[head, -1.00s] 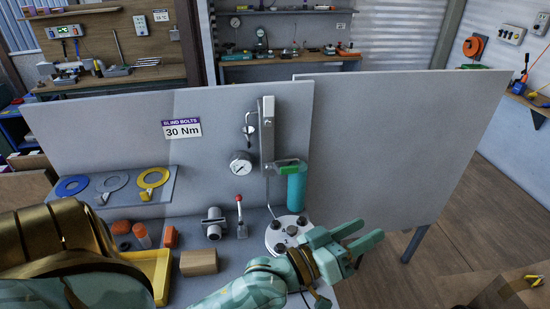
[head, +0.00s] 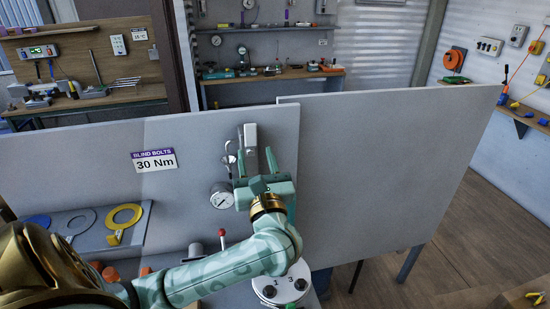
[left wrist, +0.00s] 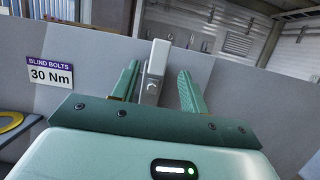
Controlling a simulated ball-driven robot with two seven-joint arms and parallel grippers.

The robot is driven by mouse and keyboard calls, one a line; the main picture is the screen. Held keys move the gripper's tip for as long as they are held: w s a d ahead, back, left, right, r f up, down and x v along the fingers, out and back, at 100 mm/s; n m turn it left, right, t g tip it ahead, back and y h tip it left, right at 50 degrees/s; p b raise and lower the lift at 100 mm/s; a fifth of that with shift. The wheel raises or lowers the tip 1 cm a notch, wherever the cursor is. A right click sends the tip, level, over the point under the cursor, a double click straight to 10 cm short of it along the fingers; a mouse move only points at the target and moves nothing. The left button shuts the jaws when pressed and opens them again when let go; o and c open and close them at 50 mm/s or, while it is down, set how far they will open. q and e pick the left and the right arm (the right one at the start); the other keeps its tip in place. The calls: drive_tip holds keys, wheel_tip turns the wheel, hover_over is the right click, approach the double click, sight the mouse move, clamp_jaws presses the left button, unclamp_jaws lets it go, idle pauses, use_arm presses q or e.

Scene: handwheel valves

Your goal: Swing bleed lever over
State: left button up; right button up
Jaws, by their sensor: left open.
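My left gripper (head: 256,160) is open in front of the upright grey column (head: 251,135) on the panel, its fingers pointing up toward it. In the left wrist view the column (left wrist: 154,68) shows between the two fingers (left wrist: 157,88); I cannot tell whether they touch it. A small metal fitting (head: 230,158) sits left of the column, above a round gauge (head: 222,196). A lever with a red knob (head: 222,232) stands on the bench, left of my forearm. The green handle on the column is hidden behind my gripper. I cannot tell which part is the bleed lever. My right gripper is out of view.
A grey panel carries a "30 Nm" sign (head: 154,161). A shelf with a yellow ring (head: 124,218) is at the left. A round flange marked with numbers (head: 281,286) stands on the bench below my arm. The panel to the right (head: 375,170) is bare.

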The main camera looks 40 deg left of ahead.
sight(251, 135)
use_arm(q)
drive_tip(key=shift+x, duration=3.2)
drive_tip(key=c, duration=0.8)
